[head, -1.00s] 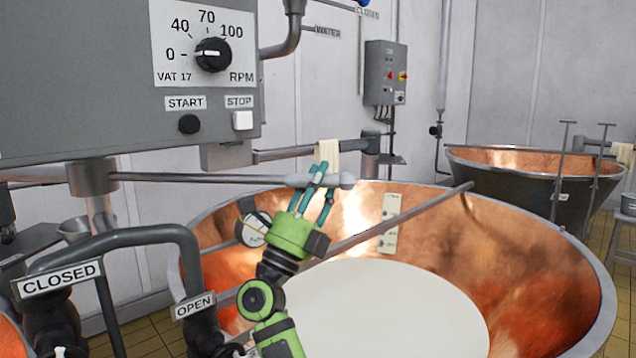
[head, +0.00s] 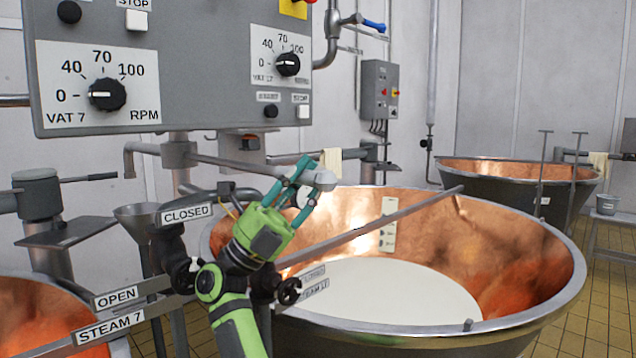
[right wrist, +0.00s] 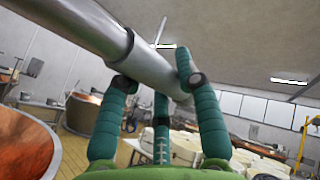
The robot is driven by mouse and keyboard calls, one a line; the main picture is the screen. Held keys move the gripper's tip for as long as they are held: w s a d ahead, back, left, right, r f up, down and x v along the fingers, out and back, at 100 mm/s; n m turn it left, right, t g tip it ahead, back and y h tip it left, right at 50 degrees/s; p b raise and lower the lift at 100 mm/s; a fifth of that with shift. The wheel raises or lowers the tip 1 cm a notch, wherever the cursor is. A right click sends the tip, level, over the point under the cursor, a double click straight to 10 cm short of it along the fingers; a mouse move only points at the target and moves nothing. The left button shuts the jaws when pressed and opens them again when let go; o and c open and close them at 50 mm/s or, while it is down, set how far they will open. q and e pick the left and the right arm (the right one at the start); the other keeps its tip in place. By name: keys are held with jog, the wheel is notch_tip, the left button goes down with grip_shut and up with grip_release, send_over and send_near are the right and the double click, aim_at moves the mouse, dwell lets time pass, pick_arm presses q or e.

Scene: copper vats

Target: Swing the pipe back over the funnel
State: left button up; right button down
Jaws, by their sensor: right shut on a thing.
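The grey swing pipe (head: 228,165) runs from a post under the control box out to the right. Its end appears in front of the copper vat's back left wall. My right gripper (head: 308,180) is shut around the pipe near this end. In the right wrist view the pipe (right wrist: 150,65) crosses between my green fingers (right wrist: 160,95), and its open end is close to them. A grey funnel (head: 140,212) stands left of the vat, below and left of the post, partly hidden by the CLOSED label and valve. The pipe's held end is well right of it. My left gripper is not in view.
The copper vat (head: 540,280) holds white liquid, with a slanting bar (head: 375,230) across it. The control box (head: 200,90) hangs above the pipe. Valves and the STEAM 7 pipe (head: 110,328) crowd the lower left. Another vat (head: 515,185) stands behind right.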

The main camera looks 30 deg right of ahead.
jog(key=shift+s+a+r+m+g+y, duration=0.1)
jog(key=shift+s+a+m+g+y, duration=0.15)
jog(key=shift+a+g, duration=0.45)
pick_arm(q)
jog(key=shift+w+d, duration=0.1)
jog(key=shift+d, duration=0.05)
pick_arm(e)
jog(key=shift+a, duration=0.1)
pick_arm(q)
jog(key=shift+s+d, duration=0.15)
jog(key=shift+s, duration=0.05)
pick_arm(e)
jog(key=c, duration=0.8)
grip_release()
jog(key=shift+c, duration=0.2)
jog(key=shift+w+a+f, duration=0.1)
jog(key=shift+f, duration=0.1)
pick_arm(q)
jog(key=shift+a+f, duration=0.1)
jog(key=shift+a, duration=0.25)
pick_arm(e)
jog(key=v, duration=1.1)
jog(key=shift+a+f, duration=0.2)
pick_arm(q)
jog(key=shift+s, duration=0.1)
pick_arm(e)
jog(key=shift+w, duration=0.1)
